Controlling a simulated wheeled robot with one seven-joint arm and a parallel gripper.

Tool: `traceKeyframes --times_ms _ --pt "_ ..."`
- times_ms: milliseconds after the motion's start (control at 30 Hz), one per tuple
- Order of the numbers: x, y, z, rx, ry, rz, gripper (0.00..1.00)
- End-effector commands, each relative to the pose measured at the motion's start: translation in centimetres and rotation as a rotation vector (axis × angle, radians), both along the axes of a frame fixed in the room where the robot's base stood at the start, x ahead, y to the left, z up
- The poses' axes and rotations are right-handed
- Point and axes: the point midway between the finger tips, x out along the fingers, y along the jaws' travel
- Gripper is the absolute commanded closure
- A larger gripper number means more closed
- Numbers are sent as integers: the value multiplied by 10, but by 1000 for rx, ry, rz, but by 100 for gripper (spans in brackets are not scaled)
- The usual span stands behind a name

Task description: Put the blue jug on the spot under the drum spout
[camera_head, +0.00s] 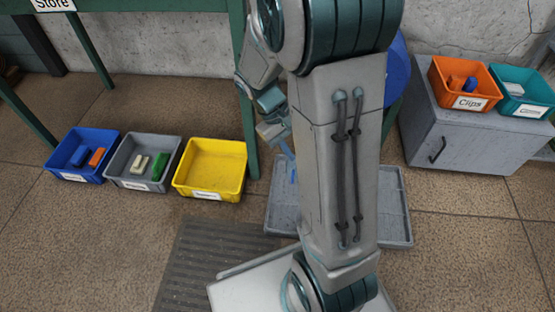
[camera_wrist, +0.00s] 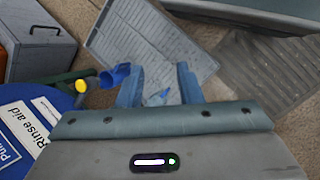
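My gripper (camera_wrist: 158,68) is open, its two blue fingers apart, above a grey tray (camera_wrist: 125,40). In the head view the gripper (camera_head: 286,148) shows small beside my arm, over the left part of the tray (camera_head: 400,225). A small blue patch (camera_wrist: 160,97) shows low between the fingers; I cannot tell whether it is a mark or an object. The blue drum (camera_head: 398,75) is mostly behind my arm; its label reads "Rinse aid" in the wrist view. A blue spout-like part (camera_wrist: 115,76) is close by the left finger. I cannot clearly make out the blue jug.
Blue (camera_head: 82,155), grey (camera_head: 143,162) and yellow (camera_head: 210,169) bins stand on the floor at left. A grey cabinet (camera_head: 470,137) at right bears orange (camera_head: 465,85) and teal (camera_head: 524,93) bins. A dark slatted mat (camera_head: 212,265) lies in front. The floor at far left front is clear.

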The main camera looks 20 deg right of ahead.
Motion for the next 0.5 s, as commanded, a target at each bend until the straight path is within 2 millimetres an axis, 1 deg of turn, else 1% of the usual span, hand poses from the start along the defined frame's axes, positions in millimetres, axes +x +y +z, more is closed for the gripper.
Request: traceKeyframes --times_ms 33,200,500 --pt "-6 5 9 24 -33 -16 67" --pt "-25 25 31 106 -133 -68 67" --pt "-60 58 62 247 -306 -149 67"
